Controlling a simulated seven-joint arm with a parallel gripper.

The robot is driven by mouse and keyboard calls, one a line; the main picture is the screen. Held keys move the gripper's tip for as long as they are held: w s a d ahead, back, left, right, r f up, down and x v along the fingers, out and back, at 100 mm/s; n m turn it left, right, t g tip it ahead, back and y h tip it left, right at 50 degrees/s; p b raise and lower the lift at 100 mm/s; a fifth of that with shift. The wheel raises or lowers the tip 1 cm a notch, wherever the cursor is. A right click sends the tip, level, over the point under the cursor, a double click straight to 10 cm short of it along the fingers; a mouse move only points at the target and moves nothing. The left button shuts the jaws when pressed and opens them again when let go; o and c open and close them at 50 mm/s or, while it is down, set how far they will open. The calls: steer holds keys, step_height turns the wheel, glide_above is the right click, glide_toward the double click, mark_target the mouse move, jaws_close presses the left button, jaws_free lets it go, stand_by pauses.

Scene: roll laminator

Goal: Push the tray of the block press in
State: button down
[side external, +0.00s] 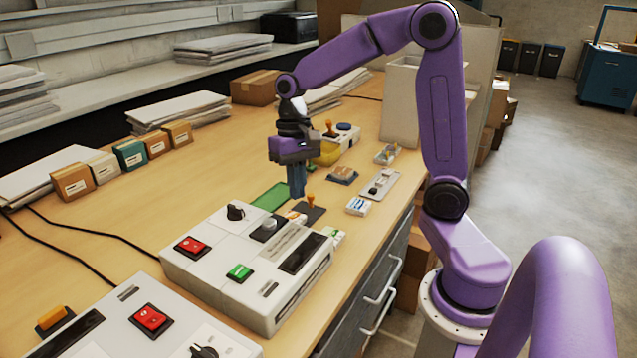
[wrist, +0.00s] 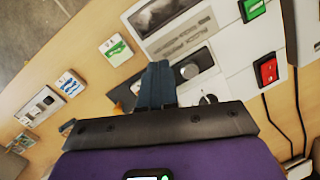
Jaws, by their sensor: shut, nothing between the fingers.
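My gripper (side external: 297,192) points down with its blue-grey fingers together and empty. It is over the bench, just behind the white machine (side external: 215,262) with red and green switches. In the wrist view the closed fingers (wrist: 157,82) overlap the edge of this machine (wrist: 240,62); I cannot tell whether they touch it. I cannot make out for certain which part is the block press or its tray. A dark flat piece with an orange-handled stamp (side external: 310,203) lies just right of the fingers. A green mat (side external: 270,197) lies to their left.
A second white machine (side external: 115,325) stands in front. Small card packs (side external: 358,206), a grey plate (side external: 379,186) and a dark block (side external: 342,174) lie to the right. Several small boxes (side external: 130,154) line the back left. The bench between them and the machines is mostly clear.

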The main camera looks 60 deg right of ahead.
steer(key=w+d+f+m+t+y, duration=0.1)
steer(key=w+d+m, duration=0.2)
steer(key=d+m, duration=0.8)
steer(key=w+d+f+m+t+y, duration=0.1)
steer(key=w+d+f+m+y, duration=0.2)
steer(key=d, duration=1.4)
steer(key=shift+m+h, duration=0.6)
steer(key=shift+m, duration=0.1)
steer(key=x, duration=0.8)
steer(key=shift+s+a+f, duration=0.15)
steer(key=shift+a, duration=0.3)
steer(key=a, duration=0.3)
steer(key=shift+w, duration=0.25)
steer(key=shift+w+a, duration=0.1)
steer(key=shift+a, duration=0.35)
steer(key=a, duration=1.2)
steer(key=shift+a, duration=0.2)
